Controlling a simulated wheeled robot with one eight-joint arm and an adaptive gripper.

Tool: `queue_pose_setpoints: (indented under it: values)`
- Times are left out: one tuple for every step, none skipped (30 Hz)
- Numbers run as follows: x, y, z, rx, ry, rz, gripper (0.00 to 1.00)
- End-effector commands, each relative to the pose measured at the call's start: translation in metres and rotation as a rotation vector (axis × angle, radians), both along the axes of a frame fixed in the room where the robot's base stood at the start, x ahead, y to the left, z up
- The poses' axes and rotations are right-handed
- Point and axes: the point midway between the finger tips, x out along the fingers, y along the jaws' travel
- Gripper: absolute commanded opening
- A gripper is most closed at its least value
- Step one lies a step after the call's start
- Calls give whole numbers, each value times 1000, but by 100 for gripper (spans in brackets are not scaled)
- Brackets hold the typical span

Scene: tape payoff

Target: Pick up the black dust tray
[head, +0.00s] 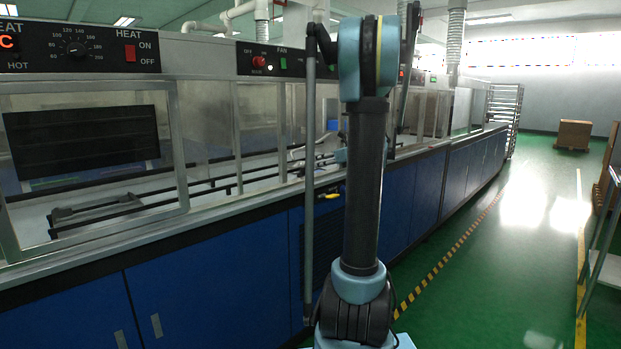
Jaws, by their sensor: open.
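I cannot make out a black dust tray for certain in the head view. A flat black rectangular panel (82,140) shows upright behind the clear window at the left, but I cannot tell what it is. My gripper (312,163) appears small and dark beside the machine's bed, left of my arm's upright link. It is open, and I see nothing between its fingers. My arm hides part of the wrist and the bed behind it.
A long machine with blue cabinets (225,270), clear windows and a control panel (80,45) runs along the left. A small yellow item (329,196) is at its edge. The green floor (480,290) is open at right. A cardboard box (574,134) stands far back.

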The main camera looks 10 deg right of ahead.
Motion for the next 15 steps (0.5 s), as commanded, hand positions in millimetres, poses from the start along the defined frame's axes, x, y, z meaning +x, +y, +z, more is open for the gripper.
queue_pose_setpoints:
  values:
    - [8,6,-4,0,0,3,48]
    - [12,9,-5,0,0,3,48]
    - [17,14,-8,0,0,3,48]
    - [21,16,-10,-1,-1,4,48]
    - [25,19,-11,-1,-1,4,48]
    - [30,23,-14,-2,0,4,48]
    - [34,26,-16,-2,0,4,48]
    - [38,29,-18,-2,0,4,48]
    - [43,33,-20,-2,0,4,48]
    - [47,35,-22,-2,0,3,48]
    - [50,38,-23,-1,0,4,48]
    - [54,40,-25,-2,0,3,48]
    - [57,42,-26,-2,0,3,48]
    - [59,44,-27,-2,0,3,48]
    - [61,46,-28,-3,-1,2,48]
